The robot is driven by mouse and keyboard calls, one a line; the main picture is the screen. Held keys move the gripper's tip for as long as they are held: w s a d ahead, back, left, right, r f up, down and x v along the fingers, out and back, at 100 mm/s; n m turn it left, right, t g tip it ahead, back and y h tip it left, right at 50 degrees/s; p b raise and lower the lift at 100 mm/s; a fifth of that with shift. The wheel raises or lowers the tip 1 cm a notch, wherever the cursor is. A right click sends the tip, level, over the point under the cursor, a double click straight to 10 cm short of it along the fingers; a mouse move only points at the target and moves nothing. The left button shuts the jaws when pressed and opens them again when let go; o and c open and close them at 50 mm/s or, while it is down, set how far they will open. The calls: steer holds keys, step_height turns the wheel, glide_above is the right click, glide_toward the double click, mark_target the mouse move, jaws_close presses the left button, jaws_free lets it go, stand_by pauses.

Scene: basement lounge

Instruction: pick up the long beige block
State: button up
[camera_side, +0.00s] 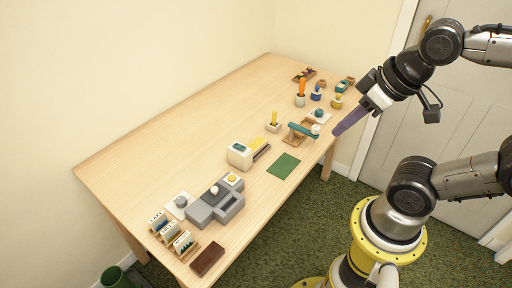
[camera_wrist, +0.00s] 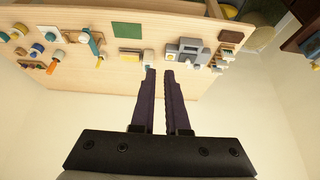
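My gripper (camera_side: 338,131) has long purple fingers and hangs in the air at the right edge of the table in the side view. In the wrist view the two fingertips of my gripper (camera_wrist: 160,72) are apart with nothing held between them. I cannot single out a long beige block with certainty. A pale yellow-beige bar (camera_side: 259,143) lies beside a white box (camera_side: 240,155) near the middle of the table; a similar bar (camera_wrist: 130,51) shows left of the fingertips in the wrist view. My gripper is well away from it.
The wooden table (camera_side: 170,140) has a clear left and back area. A grey stepped block (camera_side: 214,206), card holders (camera_side: 171,234) and a dark brown block (camera_side: 207,259) stand at the front. A green mat (camera_side: 284,166), a wooden stand with a teal bar (camera_side: 304,131) and small pots line the right side.

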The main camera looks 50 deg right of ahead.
steer(key=o, duration=1.1)
